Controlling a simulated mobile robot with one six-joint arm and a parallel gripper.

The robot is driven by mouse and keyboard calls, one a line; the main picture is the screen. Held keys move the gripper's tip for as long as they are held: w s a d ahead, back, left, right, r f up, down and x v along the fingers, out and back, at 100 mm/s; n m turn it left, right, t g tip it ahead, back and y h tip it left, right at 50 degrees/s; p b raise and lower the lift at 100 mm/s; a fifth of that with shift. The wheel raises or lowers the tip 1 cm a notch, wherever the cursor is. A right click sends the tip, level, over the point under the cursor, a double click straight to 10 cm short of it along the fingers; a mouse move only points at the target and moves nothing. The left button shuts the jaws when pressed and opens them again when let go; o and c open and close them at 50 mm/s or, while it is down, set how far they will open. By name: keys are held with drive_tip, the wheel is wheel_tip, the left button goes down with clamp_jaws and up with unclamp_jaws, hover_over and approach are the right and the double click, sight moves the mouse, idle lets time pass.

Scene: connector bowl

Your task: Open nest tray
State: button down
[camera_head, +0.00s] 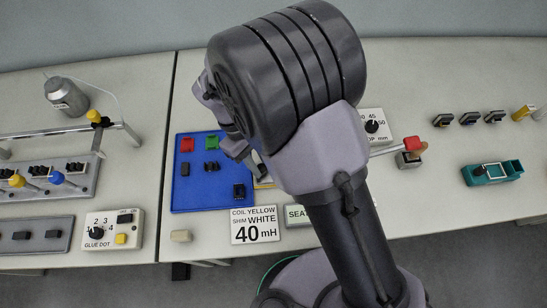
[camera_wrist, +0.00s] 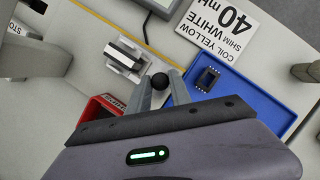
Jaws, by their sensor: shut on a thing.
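In the wrist view my gripper (camera_wrist: 161,84) has its two grey fingers on either side of a small round black knob (camera_wrist: 159,81), shut on it. What the knob is fixed to is hidden behind the fingers, so I cannot tell if it belongs to the nest tray. A pale metal block with dark slots (camera_wrist: 124,56) lies just left of the knob. In the head view my arm covers the area around the knob, and the fingertips are hidden. I cannot make out the nest tray for certain.
A blue tray (camera_head: 184,199) with red, green and black parts lies left of my arm; it also shows in the wrist view (camera_wrist: 262,97). A sign (camera_head: 254,225) stands in front. A red bin (camera_wrist: 88,106) is close to my gripper. A red-knobbed lever (camera_head: 413,145) is at right.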

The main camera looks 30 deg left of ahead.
drive_tip(key=c, duration=1.2)
unclamp_jaws()
drive_tip(key=p+v, duration=0.6)
drive_tip(key=v, duration=1.1)
drive_tip(key=shift+w+r, duration=0.1)
drive_tip(key=shift+r, duration=0.1)
